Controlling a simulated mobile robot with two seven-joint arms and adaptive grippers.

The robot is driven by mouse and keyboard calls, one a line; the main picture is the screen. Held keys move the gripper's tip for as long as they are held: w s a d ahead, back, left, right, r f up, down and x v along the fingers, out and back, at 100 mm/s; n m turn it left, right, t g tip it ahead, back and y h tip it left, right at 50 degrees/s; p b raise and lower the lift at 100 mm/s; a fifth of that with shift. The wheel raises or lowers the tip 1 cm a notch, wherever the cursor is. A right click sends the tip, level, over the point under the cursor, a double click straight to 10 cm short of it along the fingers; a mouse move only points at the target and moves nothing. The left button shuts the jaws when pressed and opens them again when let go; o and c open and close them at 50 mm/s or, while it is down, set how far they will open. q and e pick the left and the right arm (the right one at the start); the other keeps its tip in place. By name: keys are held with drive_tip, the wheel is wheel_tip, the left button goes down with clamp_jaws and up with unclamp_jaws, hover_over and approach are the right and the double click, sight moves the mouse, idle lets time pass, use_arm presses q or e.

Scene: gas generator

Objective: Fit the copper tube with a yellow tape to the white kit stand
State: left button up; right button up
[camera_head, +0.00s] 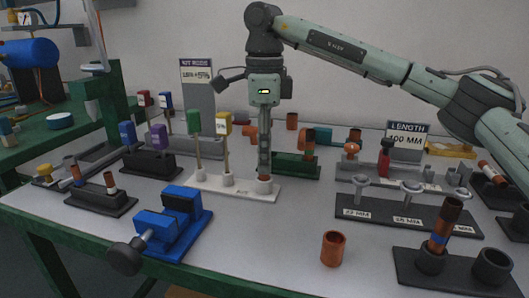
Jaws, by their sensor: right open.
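The white kit stand (211,188) lies in the middle of the table. Two of its posts carry a green block (194,122) and a yellow block (223,123). My right gripper (264,174) points straight down over the stand's right end. It is open, with its fingers seen almost edge-on. A small copper-coloured end shows at the right socket, just below the fingertips; I cannot tell whether it bears yellow tape. No yellow tape is clear on any copper tube in view. My left gripper is not in view.
A blue vise (172,228) stands in front of the kit stand. A loose copper piece (333,250) stands at the front. A black holder (450,272) at right bears a blue-taped tube (444,226). A length gauge (405,203) stands behind it.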

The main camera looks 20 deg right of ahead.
wheel_tip(320, 180, up, 12)
idle(0.4)
idle(0.3)
